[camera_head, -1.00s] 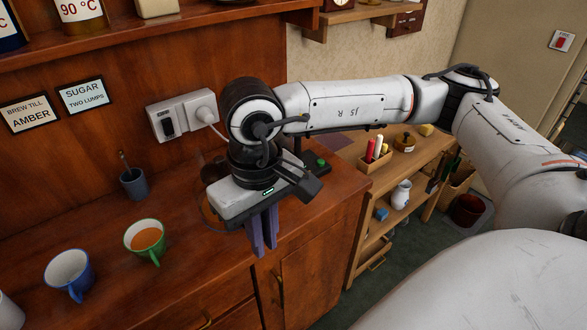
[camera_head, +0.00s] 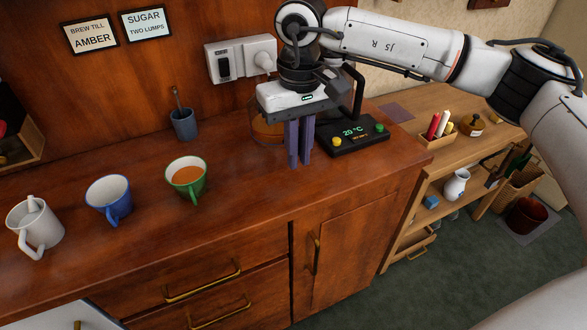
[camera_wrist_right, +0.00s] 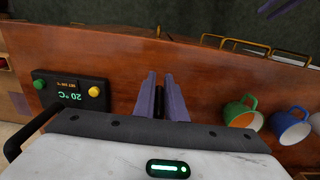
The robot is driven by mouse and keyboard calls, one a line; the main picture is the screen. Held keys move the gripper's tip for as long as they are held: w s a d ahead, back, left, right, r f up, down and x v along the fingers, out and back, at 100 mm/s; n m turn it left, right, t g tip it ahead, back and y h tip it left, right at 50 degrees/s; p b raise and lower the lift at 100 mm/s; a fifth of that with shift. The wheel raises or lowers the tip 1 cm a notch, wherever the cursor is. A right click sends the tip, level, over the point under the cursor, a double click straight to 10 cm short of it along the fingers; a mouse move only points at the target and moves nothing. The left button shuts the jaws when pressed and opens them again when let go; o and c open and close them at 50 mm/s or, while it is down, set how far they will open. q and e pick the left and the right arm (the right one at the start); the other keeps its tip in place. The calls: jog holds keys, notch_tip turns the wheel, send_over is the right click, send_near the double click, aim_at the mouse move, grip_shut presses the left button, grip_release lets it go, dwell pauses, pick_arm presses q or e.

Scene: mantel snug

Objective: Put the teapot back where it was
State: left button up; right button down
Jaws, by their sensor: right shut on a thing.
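The teapot (camera_head: 267,130) looks like a rounded, see-through amber body on the counter side of my right gripper in the head view, mostly hidden behind the gripper. I cannot tell whether it touches the counter. My right gripper (camera_head: 298,160) points down and is shut on it. In the wrist view, the right gripper's fingers (camera_wrist_right: 160,98) close around a dark, narrow part, likely the handle; the pot's body is hidden there. Purple finger parts of my left gripper (camera_wrist_right: 277,8) show at the top right edge of the wrist view; their opening is unclear.
A black heating base (camera_head: 350,138) reading 20 °C stands right of the gripper. A grey cup (camera_head: 184,125) stands behind. The counter's front is clear.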

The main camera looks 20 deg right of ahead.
jog(key=shift+w+f, duration=0.1)
jog(key=shift+f, duration=2.7)
jog(key=c, duration=1.8)
grip_release()
jog(key=shift+f, duration=0.1)
notch_tip(320, 180, up, 12)
jog(key=shift+s+b, duration=0.2)
jog(key=shift+b, duration=0.1)
